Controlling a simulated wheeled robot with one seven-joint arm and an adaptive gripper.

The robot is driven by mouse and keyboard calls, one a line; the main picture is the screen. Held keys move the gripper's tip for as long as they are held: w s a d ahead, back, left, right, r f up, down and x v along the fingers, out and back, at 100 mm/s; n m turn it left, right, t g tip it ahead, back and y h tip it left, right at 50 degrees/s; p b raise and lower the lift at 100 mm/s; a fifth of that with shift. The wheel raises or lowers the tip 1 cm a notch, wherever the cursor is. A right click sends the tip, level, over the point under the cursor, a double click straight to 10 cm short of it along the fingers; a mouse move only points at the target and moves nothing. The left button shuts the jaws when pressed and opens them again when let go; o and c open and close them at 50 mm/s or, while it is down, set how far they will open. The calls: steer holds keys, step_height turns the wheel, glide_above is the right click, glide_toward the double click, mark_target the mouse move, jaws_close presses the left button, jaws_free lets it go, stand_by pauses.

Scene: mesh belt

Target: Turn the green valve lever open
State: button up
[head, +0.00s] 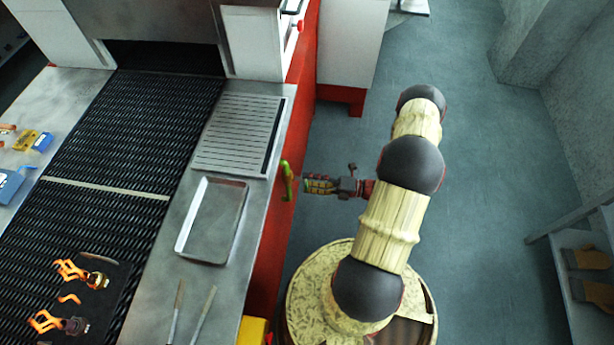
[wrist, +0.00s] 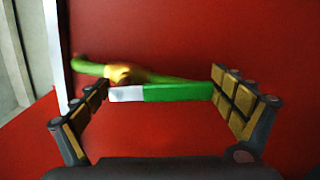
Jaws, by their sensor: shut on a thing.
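The green valve lever (head: 287,180) is on the red side of the machine, just right of the metal counter in the head view. In the wrist view the green lever (wrist: 180,91) runs across between my fingers, roughly level, with a yellow hub behind it and a white patch at left. My gripper (head: 309,185) reaches in from the right at the lever. In the wrist view my gripper (wrist: 162,88) has its fingers on either side and is shut on the lever; the exact contact is hard to see.
A metal tray (head: 212,220) and a slatted grate (head: 238,134) lie on the counter. Burning pieces (head: 72,270) stand on the dark mesh belt (head: 135,125). A shelf (head: 575,245) stands at the right. Grey floor (head: 470,130) is clear behind my arm.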

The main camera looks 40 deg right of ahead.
steer(key=shift+s+a+f+m, duration=0.1)
steer(key=shift+s+a+m, duration=0.1)
steer(key=shift+m, duration=0.35)
steer(key=shift+s+a+f+m, duration=0.1)
steer(key=shift+a+m, duration=0.05)
steer(key=shift+m, duration=0.4)
steer(key=o, duration=1.3)
steer(key=v, duration=1.2)
